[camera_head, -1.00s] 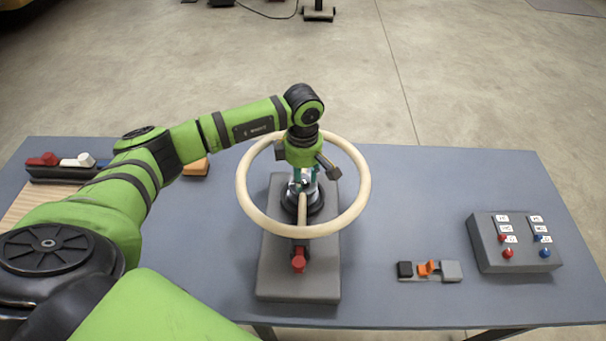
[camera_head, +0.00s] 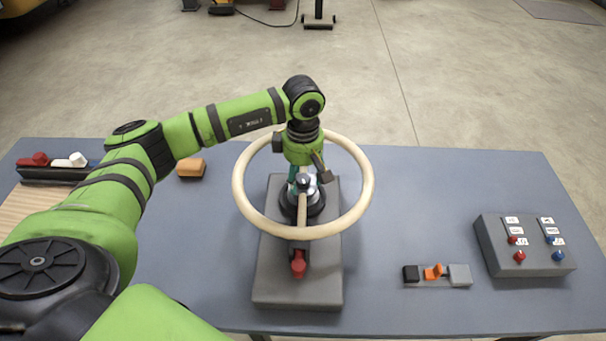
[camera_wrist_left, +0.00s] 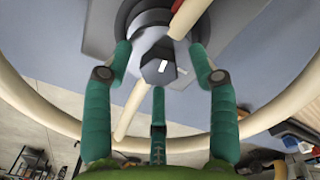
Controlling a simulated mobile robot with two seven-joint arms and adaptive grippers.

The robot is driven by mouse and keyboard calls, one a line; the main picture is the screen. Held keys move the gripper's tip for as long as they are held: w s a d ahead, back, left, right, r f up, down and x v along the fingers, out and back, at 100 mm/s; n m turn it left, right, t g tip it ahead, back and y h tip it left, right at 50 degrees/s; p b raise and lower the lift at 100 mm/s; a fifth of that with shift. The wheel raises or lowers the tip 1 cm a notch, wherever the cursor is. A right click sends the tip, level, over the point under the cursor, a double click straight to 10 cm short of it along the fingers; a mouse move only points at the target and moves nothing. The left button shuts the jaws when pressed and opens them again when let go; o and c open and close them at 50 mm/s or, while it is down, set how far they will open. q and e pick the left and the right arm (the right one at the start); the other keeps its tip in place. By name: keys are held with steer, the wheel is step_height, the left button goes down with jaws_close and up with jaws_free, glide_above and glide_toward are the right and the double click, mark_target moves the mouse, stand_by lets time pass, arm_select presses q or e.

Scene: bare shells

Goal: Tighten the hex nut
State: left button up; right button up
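The dark hex nut (camera_wrist_left: 158,71), with a white mark on its face, sits on a round silver hub in the left wrist view. In the head view it shows small at the hub (camera_head: 303,182), inside the cream wheel (camera_head: 242,200). My left gripper (camera_wrist_left: 160,62) has three teal fingers spread around the nut, with visible gaps to it. In the head view this gripper (camera_head: 305,175) points down over the hub, inside the wheel's rim. It is open and holds nothing. My right gripper is not in view.
The wheel stands on a grey base (camera_head: 297,290) with a red knob (camera_head: 298,265). A switch strip (camera_head: 437,274) and a grey button box (camera_head: 525,247) are on the right of the blue-grey table (camera_head: 430,190). An orange block (camera_head: 191,167) lies behind my left arm.

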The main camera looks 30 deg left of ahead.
mark_target(303, 178)
arm_select(q)
steer(key=shift+r, duration=0.1)
step_height(303, 178, up, 12)
stand_by(0.6)
